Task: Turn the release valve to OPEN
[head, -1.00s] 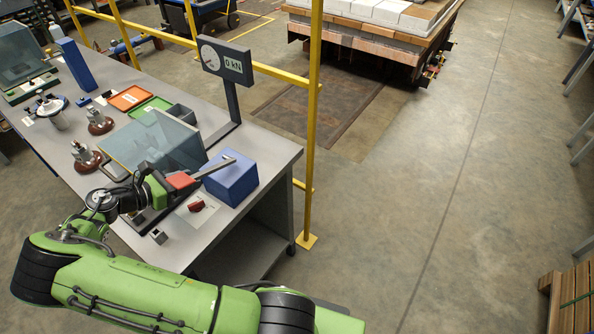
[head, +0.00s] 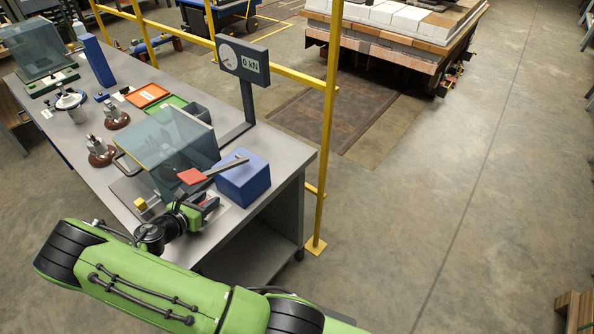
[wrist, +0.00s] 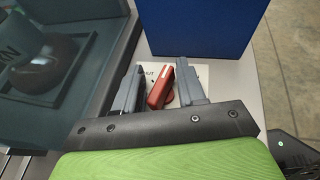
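The release valve is a red handle (wrist: 160,87) with a pale stripe along its top, on a white label plate in the wrist view. Part of a word, "UT", shows beside it on the label. My gripper (wrist: 158,80) is open, with one grey finger on each side of the handle. I cannot tell whether either touches. In the head view my gripper (head: 212,204) is low over the bench front and hides the valve.
A blue box (head: 243,180) with a red-gripped lever (head: 193,176) stands just beyond my gripper. A clear shield (head: 172,142) stands to the left. A gauge (head: 243,62) reads 0 kN. A yellow rail (head: 330,120) runs past the grey bench (head: 233,222).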

